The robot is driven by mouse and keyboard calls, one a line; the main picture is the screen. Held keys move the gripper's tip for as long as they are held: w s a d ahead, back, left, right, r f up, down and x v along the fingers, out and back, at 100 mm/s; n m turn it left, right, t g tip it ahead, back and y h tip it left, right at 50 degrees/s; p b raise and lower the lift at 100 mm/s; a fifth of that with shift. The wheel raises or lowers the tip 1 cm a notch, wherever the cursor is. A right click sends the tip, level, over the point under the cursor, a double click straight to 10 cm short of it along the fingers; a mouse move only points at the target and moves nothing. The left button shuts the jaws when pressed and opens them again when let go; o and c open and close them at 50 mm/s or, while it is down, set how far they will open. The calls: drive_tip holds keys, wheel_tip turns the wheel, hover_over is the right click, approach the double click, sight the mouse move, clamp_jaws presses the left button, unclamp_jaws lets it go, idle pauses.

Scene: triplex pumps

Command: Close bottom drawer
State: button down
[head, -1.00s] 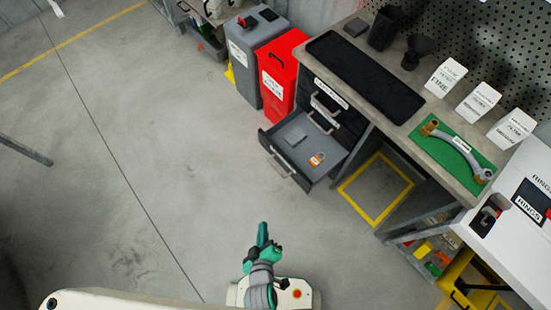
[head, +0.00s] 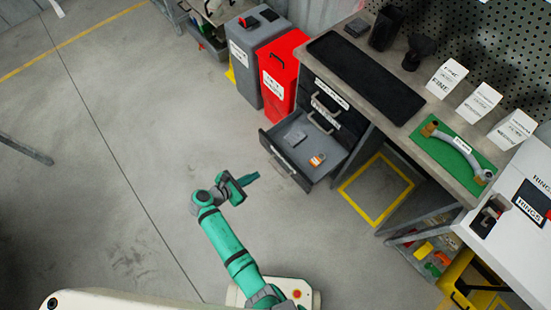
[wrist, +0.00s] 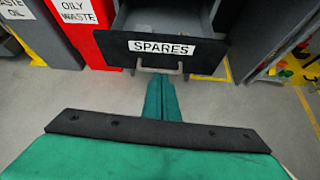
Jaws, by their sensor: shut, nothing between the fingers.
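The bottom drawer (head: 305,150) of the cabinet under the workbench is pulled out. It holds a flat grey piece and a small orange-and-white item. Its dark front bears a "SPARES" label (wrist: 165,48) and a grey bar handle (wrist: 160,67), seen in the wrist view. My gripper (head: 252,178) is in front of the drawer, to its lower left in the head view. In the wrist view the two green fingers (wrist: 163,84) are together and empty, pointing at the drawer front just below the handle. Whether the tips touch it I cannot tell.
A red oily waste bin (head: 283,72) and a grey bin (head: 258,55) stand left of the cabinet. A yellow floor square (head: 377,190) lies to its right under the bench. The floor in front of the drawer is clear.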

drive_tip(key=w+r, duration=0.1)
drive_tip(key=r, duration=0.1)
approach(282, 156)
drive_tip(key=shift+n+h, duration=0.3)
drive_tip(key=w+d+f, duration=0.2)
drive_tip(key=f, duration=0.1)
drive_tip(key=shift+w+f, duration=0.3)
drive_tip(key=shift+w, duration=0.1)
drive_tip(key=shift+w+d, duration=0.55)
